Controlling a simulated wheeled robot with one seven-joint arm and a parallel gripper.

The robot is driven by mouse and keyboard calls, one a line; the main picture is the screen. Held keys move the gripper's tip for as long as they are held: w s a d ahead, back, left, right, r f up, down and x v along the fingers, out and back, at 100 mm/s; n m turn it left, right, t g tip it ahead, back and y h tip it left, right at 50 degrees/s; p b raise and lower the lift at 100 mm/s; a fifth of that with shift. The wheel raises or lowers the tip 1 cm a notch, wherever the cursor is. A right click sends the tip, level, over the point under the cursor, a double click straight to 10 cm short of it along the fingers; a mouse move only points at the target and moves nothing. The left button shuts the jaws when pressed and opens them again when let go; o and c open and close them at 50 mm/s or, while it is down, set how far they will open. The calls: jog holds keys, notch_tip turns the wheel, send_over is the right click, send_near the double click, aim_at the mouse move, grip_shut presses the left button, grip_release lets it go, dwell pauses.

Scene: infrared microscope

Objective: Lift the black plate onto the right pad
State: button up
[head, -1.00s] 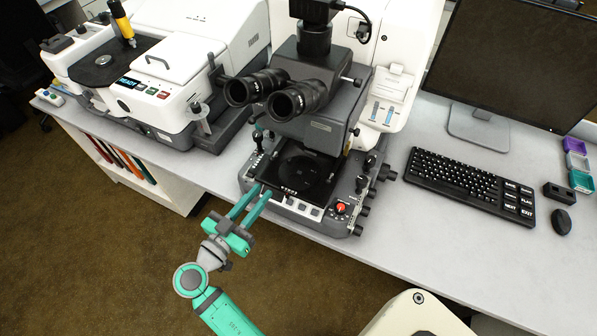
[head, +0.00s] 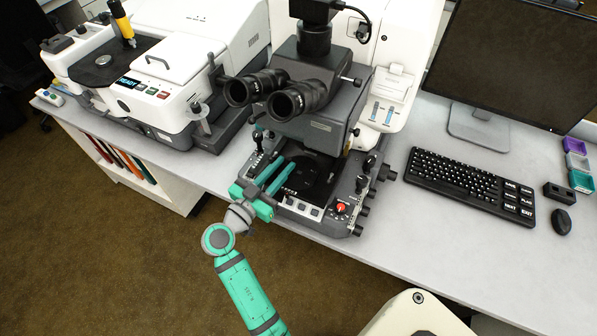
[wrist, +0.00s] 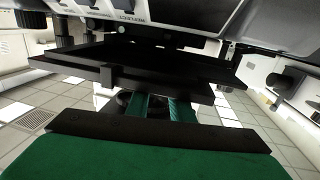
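The black plate (head: 312,168) is a flat dark piece low on the microscope, under its objective. I cannot clearly separate it from the dark stage around it. My gripper (head: 288,163) reaches in from the front left, its two teal fingers side by side over the left part of the plate area. They are apart, with nothing seen between them. In the wrist view, which appears upside down, dark slab edges (wrist: 150,66) cross the picture and hide the fingertips. Whether the fingers touch the plate cannot be told. I cannot make out the right pad.
The microscope's eyepieces (head: 270,95) overhang the stage closely. A control panel with a red knob (head: 341,208) lies at the stage's front right. A keyboard (head: 472,184) and monitor (head: 510,60) stand to the right. Bare bench (head: 430,245) lies in front of the keyboard.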

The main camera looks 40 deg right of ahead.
jog(key=shift+x, duration=0.95)
grip_shut()
jog(key=shift+r, duration=0.1)
jog(key=shift+r, duration=0.55)
notch_tip(320, 180, up, 2)
jog(key=shift+r, duration=0.25)
jog(key=v, duration=1.8)
